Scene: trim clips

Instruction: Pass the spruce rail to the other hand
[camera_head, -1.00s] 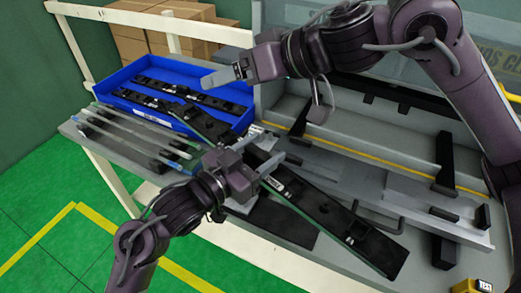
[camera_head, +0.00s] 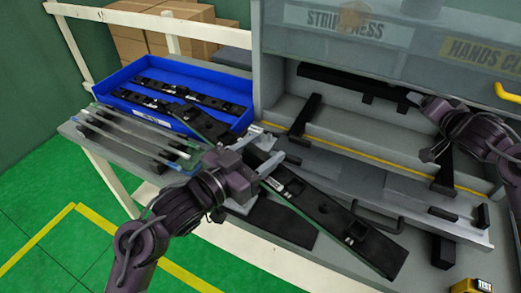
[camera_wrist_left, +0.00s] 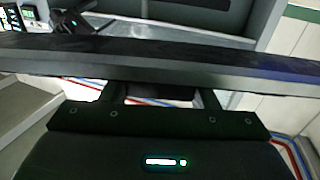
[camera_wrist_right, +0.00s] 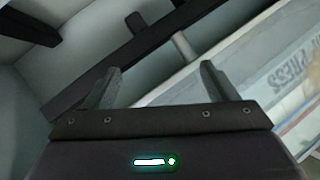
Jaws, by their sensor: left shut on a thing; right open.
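The spruce rail (camera_head: 318,207) is a long dark strip with a green edge and black fittings. It slants from the blue bin down to the lower right in the head view. My left gripper (camera_head: 270,164) is shut on it at its middle stretch. The rail also crosses the left wrist view (camera_wrist_left: 160,62) from side to side, in front of the left fingers. My right gripper (camera_head: 418,98) is open and empty near the back of the press at the right, well apart from the rail. Its two fingers (camera_wrist_right: 155,88) show in the right wrist view with a dark bar beyond them.
A blue bin (camera_head: 118,96) holding several dark strips stands at the back left. Pale strips (camera_head: 130,138) lie on a rack before it. The strip press (camera_head: 345,30) has a raised front, with a grey fixture (camera_head: 400,195) below. A yellow box (camera_head: 470,286) sits at lower right.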

